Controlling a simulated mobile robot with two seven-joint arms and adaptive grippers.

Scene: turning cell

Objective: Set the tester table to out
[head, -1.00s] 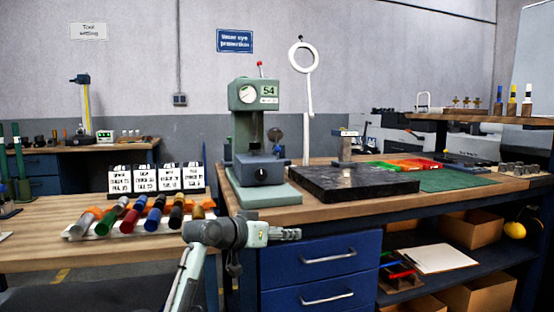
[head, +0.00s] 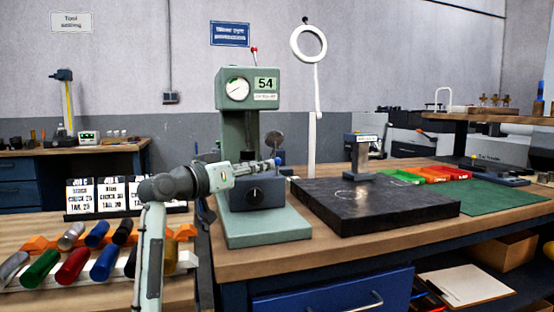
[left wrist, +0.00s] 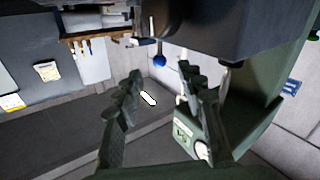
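The green tester (head: 232,112) stands on the bench, with a round dial and a display reading 54. Its blue-grey table block (head: 257,194) with a black knob sits low at the front, partly hidden by my left gripper (head: 272,166). A small blue ball knob (head: 279,160) shows at the fingertips; a blue ball on a stem (left wrist: 159,60) also shows in the left wrist view, just beyond the fingertips of my left gripper (left wrist: 161,70). The fingers are apart with nothing between them. Whether they touch the knob is unclear. My right gripper is not in view.
A black surface plate (head: 375,208) with a small stand (head: 361,157) lies right of the tester. A ring lamp (head: 308,44) rises behind. Coloured cylinders on a rack (head: 190,262) and job cards (head: 112,196) are at left. A green mat (head: 490,205) lies at right.

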